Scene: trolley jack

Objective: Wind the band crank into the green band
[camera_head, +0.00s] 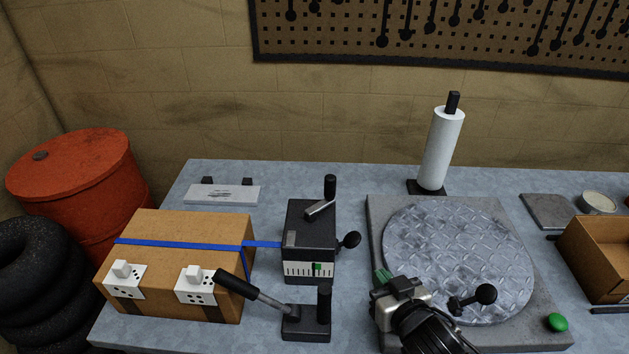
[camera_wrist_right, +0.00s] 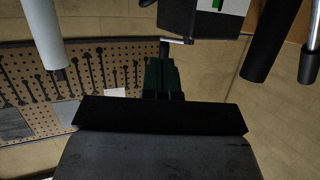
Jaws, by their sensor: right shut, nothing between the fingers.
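The dark tension box (camera_head: 309,222) stands mid-table with the band crank (camera_head: 325,203) on top, its black grip upright. A white ticked scale (camera_head: 297,269) on its front carries a small green band (camera_head: 318,268) right of the middle. I cannot make out the pointer for certain. The box also shows at the top of the wrist view (camera_wrist_right: 180,18). My right gripper (camera_head: 381,275), with green fingers, is shut and empty, to the right of the box and apart from the crank. Its fingers show in the wrist view (camera_wrist_right: 161,76). My left gripper is out of view.
A blue strap (camera_head: 180,244) runs over a cardboard box (camera_head: 190,226) to the tension box. A ball knob (camera_head: 349,240) juts from its right side. A lever stand (camera_head: 306,325) is in front. A turntable (camera_head: 460,255) and paper roll (camera_head: 442,148) stand right.

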